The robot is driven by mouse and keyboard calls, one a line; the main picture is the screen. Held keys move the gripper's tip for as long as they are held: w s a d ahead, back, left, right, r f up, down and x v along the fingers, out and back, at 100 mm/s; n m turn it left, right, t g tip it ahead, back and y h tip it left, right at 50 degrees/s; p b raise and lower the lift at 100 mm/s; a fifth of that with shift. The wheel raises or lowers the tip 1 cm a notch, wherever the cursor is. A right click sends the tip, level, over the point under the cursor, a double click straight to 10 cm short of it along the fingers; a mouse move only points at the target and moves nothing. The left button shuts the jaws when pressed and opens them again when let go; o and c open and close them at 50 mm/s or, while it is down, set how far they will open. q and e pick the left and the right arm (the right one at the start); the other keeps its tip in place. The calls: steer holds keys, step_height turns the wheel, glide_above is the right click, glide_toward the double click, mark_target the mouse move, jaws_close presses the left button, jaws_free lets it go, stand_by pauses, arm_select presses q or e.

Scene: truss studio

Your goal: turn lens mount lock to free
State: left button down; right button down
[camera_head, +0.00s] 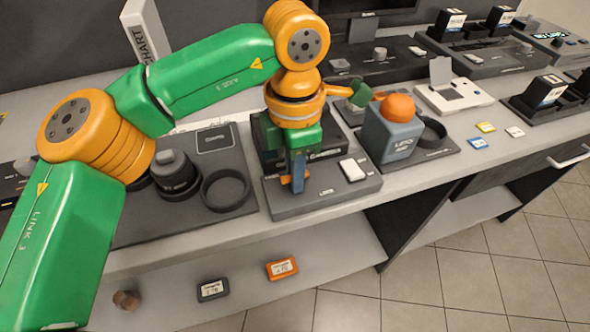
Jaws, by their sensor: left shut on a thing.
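A dark camera-like body (268,134) stands on a grey station base (318,201) in the middle of the bench. My left gripper (297,186) points down in front of this body, with blue-grey fingers. It is shut on a small orange piece (286,180), which looks like the lens mount lock lever. The fingers and wrist hide most of that piece and part of the body, so I cannot read the lock's position. My right gripper is not in view.
A white block (352,169) sits on the same base, right of the fingers. A grey-blue box (391,136) with an orange dome stands further right. A black ring (225,189) and a dark cylinder (175,173) lie left. Labelled cases (281,268) rest on the lower shelf.

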arm_select(q)
steer(key=c, duration=0.9)
jaws_free()
step_height(320, 180, up, 7)
steer(key=shift+r+p, duration=0.1)
steer(key=shift+p, duration=0.45)
